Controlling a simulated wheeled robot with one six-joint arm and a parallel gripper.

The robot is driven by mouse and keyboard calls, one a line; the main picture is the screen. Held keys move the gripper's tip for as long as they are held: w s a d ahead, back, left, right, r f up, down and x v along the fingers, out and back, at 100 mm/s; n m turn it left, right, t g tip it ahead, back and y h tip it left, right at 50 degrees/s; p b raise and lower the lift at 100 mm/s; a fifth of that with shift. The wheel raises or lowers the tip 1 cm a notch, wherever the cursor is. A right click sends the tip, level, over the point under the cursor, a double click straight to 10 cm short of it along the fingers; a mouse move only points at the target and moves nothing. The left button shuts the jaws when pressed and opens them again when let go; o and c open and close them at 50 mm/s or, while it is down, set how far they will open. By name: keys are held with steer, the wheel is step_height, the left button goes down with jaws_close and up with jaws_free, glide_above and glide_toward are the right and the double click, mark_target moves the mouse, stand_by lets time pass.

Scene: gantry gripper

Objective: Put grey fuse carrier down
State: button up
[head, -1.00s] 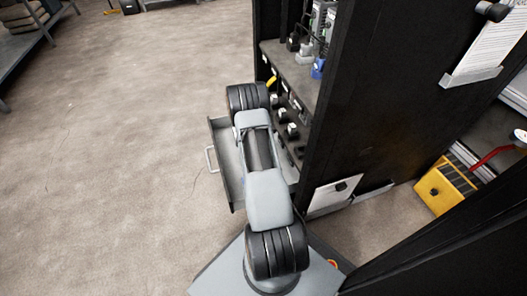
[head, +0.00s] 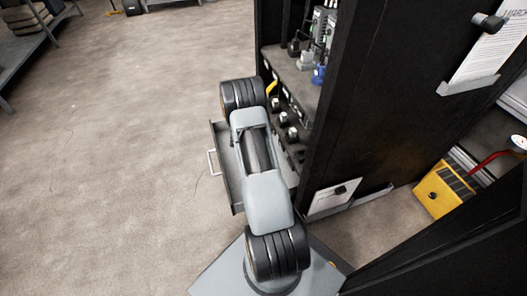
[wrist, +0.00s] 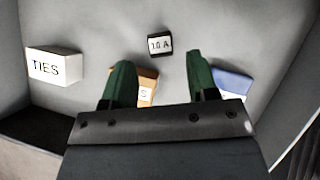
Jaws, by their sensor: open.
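A small dark grey block with a white "10 A" label, which looks like the grey fuse carrier (wrist: 168,51), lies on the pale grey floor of a tray or drawer in the wrist view. My gripper (wrist: 158,62) is open, with two green fingers apart. The carrier shows just beyond and between the fingertips, with nothing seen gripping it. Whether a finger touches it, I cannot tell. In the head view my arm hides the gripper and the carrier.
A white "TIES" box (wrist: 53,65) lies left; an orange-brown box (wrist: 147,84) is partly hidden behind the left finger, and a blue box (wrist: 232,83) sits right. The head view shows an open drawer (head: 224,178) beside a black cabinet (head: 375,110) with devices on its shelf.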

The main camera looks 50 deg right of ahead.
steer(key=a+r+m+t+y+p, duration=0.1)
steer(key=a+r+m, duration=0.3)
steer(key=a+r, duration=0.5)
steer(key=a+r+m+p, duration=0.1)
steer(key=a+r+m, duration=0.4)
steer(key=r, duration=0.7)
steer(key=s+a+r+m+t+y, duration=0.1)
steer(key=s+a+r+m+y, duration=0.1)
steer(key=s+a+r, duration=0.3)
steer(key=s+a+r+m+t+y, duration=0.1)
steer(key=s+a+r+m+y, duration=0.2)
steer(key=a, duration=1)
steer(key=s+r+m, duration=0.2)
steer(key=s, duration=0.1)
steer(key=shift+s+a+r+m+y, duration=0.15)
steer(key=shift+s+a+m+y, duration=0.05)
steer(key=shift+a+m+y, duration=0.15)
